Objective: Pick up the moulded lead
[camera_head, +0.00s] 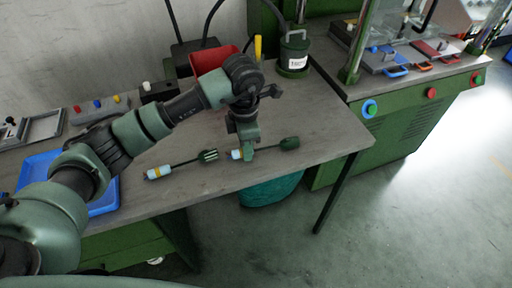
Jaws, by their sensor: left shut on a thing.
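My left gripper (246,150) points down at the front of the grey workbench (190,185). It is shut on a lead that lies at the bench's front edge. This lead has a pale blue and yellow end (236,155) just left of the fingers and a smooth dark green moulded end (289,143) to their right. The fingers hide part of its middle. A second lead lies to the left, with a blue and yellow end (158,173) and a ribbed green end (208,155). My right gripper is not in view.
A blue tray (104,203) lies partly behind my left arm. A red bin (212,60) and a green pot (294,52) stand at the back of the bench. A green machine (400,120) with coloured buttons stands to the right. A teal bin (270,190) is below the front edge.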

